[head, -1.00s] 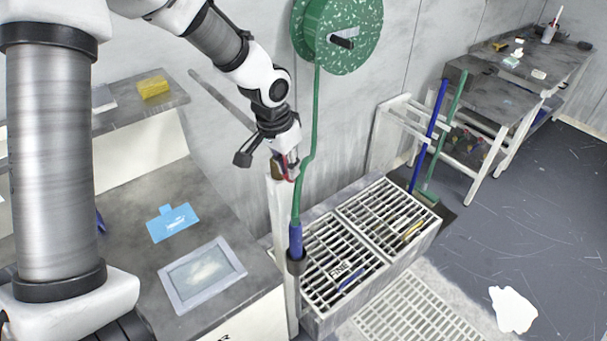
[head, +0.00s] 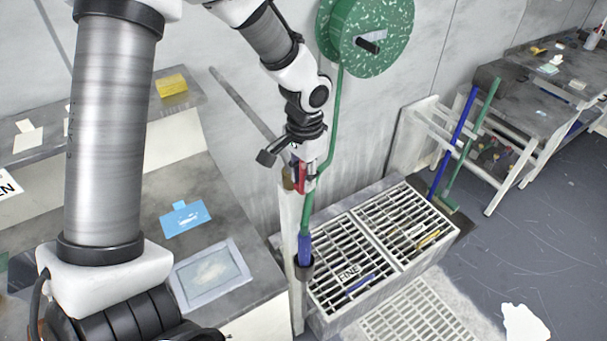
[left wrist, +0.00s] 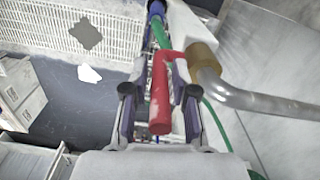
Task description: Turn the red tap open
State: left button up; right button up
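The red tap (head: 301,175) is a red lever on a brass valve body, on a grey pipe beside a pale post. In the left wrist view the red lever (left wrist: 161,92) lies lengthwise between the fingers, with the brass body (left wrist: 203,60) just to its right. My left gripper (head: 299,168) is at the tap, pointing down. In the left wrist view its fingers (left wrist: 160,80) stand on either side of the lever, with narrow gaps beside it, so they look open around it. Any contact at the fingertips is hard to see. My right gripper is not in view.
A green hose hangs from a green reel (head: 365,35) close to the tap, down to a blue nozzle (head: 304,248) in a holder on the post. A grated sink (head: 385,215) stands right of the post. A bench (head: 245,310) with a blue card (head: 185,219) is at left.

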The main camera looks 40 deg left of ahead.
pick_arm(q)
jog(key=shift+w, duration=0.15)
notch_tip(320, 180, up, 12)
jog(key=shift+d, duration=0.1)
jog(key=shift+w, duration=0.1)
jog(key=shift+f, duration=0.1)
dwell(0.6)
